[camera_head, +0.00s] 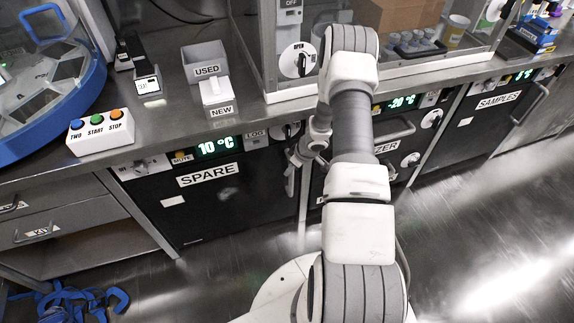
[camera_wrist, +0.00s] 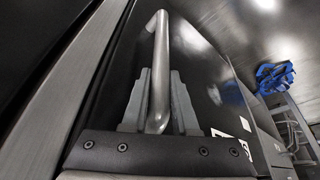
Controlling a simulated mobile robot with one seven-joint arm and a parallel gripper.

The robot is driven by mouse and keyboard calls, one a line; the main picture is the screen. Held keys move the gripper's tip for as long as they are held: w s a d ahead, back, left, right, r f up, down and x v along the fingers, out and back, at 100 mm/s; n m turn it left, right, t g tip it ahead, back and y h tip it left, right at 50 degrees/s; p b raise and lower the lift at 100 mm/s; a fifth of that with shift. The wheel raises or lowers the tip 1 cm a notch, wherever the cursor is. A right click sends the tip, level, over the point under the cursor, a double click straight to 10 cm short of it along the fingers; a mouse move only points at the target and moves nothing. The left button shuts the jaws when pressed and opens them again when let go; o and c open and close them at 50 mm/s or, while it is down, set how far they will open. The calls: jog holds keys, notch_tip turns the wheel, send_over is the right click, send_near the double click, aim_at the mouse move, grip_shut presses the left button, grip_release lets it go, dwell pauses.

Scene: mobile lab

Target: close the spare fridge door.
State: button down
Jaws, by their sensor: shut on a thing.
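The spare fridge door (camera_head: 225,207) is a dark panel with a white SPARE label, under the counter left of my arm. It looks flush or nearly flush with the front; I cannot tell whether a small gap is left. Its metal bar handle (camera_wrist: 160,50) stands between my two grey fingers in the wrist view. My gripper (camera_wrist: 159,80) is shut on this handle. In the head view my gripper (camera_head: 296,160) is at the right edge of the door, partly hidden by my arm.
The freezer (camera_head: 390,150) is right of the spare fridge, with the samples fridge (camera_head: 480,120) beyond. A drawer unit (camera_head: 60,215) stands at the left. Blue straps (camera_head: 70,302) lie on the floor below it. The floor (camera_head: 480,230) at the right is clear.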

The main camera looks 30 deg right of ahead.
jog(key=shift+w+d+r, duration=0.1)
jog(key=shift+w+r, duration=0.05)
jog(key=shift+w, duration=0.35)
jog(key=c, duration=0.7)
grip_release()
jog(key=shift+s, duration=0.1)
jog(key=p+v, duration=0.6)
jog(key=v, duration=1.1)
jog(key=shift+s+r+p, duration=0.1)
jog(key=shift+p, duration=0.2)
